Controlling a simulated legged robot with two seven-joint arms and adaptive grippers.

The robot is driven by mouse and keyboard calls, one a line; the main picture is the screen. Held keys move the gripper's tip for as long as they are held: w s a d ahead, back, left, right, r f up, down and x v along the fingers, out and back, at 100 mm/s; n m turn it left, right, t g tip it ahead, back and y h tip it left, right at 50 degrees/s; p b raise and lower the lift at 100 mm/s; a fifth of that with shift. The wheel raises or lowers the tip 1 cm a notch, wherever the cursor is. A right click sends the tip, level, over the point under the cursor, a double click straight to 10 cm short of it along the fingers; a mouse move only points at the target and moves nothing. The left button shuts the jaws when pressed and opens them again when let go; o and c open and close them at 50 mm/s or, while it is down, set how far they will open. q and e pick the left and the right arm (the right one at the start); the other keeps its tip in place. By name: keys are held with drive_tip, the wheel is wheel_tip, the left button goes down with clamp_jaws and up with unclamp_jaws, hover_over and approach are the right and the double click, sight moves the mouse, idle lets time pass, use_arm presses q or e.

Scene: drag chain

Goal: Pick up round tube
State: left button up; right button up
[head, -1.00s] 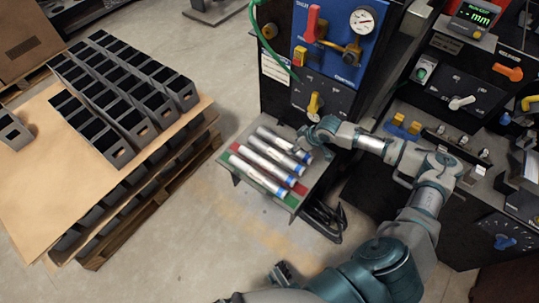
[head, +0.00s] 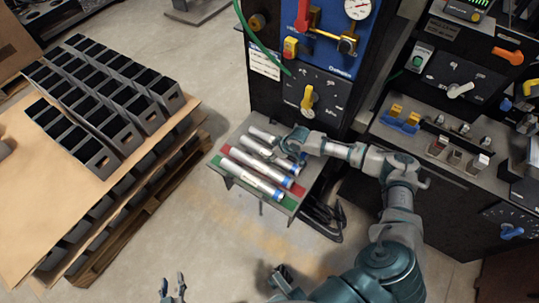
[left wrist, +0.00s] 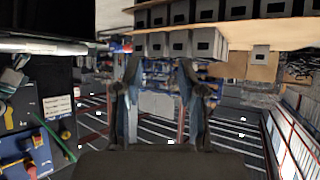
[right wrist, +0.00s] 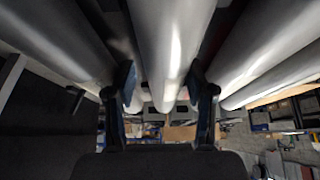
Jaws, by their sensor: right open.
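Several round metal tubes (head: 250,179) with coloured end bands lie side by side on a small shelf (head: 232,172) with red and green strips. My right gripper (head: 288,151) is at the right end of the upper tubes in the head view. In the right wrist view my right gripper (right wrist: 161,90) is open, with one tube (right wrist: 168,50) running between its fingers; contact cannot be told. My left gripper (head: 173,289) is low in the head view, away from the tubes. In the left wrist view my left gripper (left wrist: 161,90) is open and empty.
A machine cabinet (head: 312,98) with a gauge and levers stands right behind the shelf. A control console (head: 440,110) is at the right. A pallet (head: 120,225) with cardboard and rows of square tubes stands at the left. Bare floor (head: 215,245) lies between pallet and shelf.

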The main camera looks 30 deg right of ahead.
drive_tip(key=shift+w+a+r, duration=0.1)
drive_tip(key=shift+a, duration=0.45)
drive_tip(key=shift+c, duration=1)
drive_tip(key=c, duration=0.8)
drive_tip(key=shift+d, duration=0.3)
clamp_jaws()
